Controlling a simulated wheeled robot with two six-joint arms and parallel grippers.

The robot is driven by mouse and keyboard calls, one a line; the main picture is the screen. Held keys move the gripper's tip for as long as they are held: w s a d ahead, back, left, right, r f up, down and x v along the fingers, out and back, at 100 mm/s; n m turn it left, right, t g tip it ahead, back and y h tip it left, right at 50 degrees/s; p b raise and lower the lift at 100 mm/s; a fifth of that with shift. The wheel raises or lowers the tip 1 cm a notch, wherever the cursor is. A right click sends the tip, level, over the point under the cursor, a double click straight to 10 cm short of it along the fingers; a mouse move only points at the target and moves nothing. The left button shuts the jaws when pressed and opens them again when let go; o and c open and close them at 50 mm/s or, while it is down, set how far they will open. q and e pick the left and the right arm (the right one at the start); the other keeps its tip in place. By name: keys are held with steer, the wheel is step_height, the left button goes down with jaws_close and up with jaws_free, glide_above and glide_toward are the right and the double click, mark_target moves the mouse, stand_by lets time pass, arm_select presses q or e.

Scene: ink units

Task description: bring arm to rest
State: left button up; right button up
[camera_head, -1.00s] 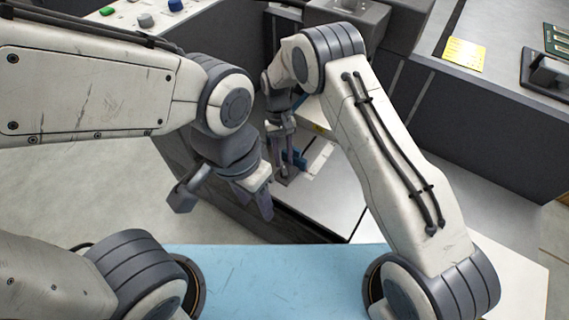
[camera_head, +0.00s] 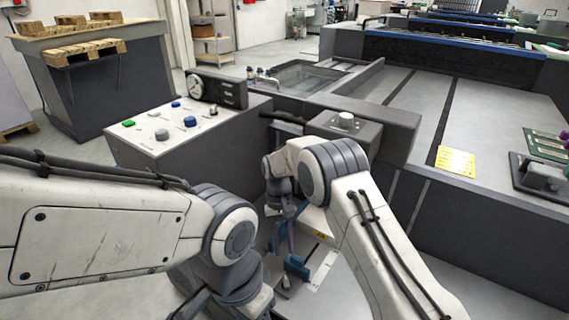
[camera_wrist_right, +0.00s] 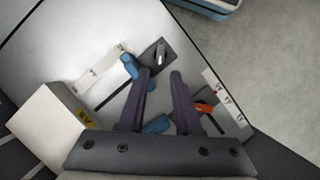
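My right gripper (camera_head: 283,240) hangs over a pale panel (camera_head: 315,262) in the recess beside the console. In the right wrist view its two dark fingers (camera_wrist_right: 160,72) are apart with a clear gap, gripping nothing. Below and around them on the panel are a blue handle (camera_wrist_right: 130,66), another blue part (camera_wrist_right: 157,124) partly hidden between the fingers, an orange part (camera_wrist_right: 203,108), and a dark plate with a metal piece (camera_wrist_right: 160,52). My left arm comes in from the left, bent down at its wrist; its gripper is below the head view's bottom edge.
A console (camera_head: 190,150) with coloured buttons stands left of the recess. A grey block with a knob (camera_head: 345,120) is behind my right arm. A long machine bed (camera_head: 480,110) with a yellow label (camera_head: 455,161) lies right. Pallets (camera_head: 85,48) rest far left.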

steer(key=s+a+r+n+t, duration=0.2)
steer(key=s+r, duration=0.9)
steer(key=r, duration=0.4)
steer(key=s+d+r+n+t+y, duration=0.15)
steer(key=s+d, duration=0.25)
steer(key=s, duration=0.5)
steer(key=s+d+r+n+t+y, duration=0.15)
steer(key=s+d, duration=0.25)
steer(key=s, duration=0.5)
step_height(320, 180, up, 19)
steer(key=h+p, duration=0.1)
steer(key=p, duration=1.8)
steer(key=shift+a+g, duration=0.3)
steer(key=shift+a, duration=0.05)
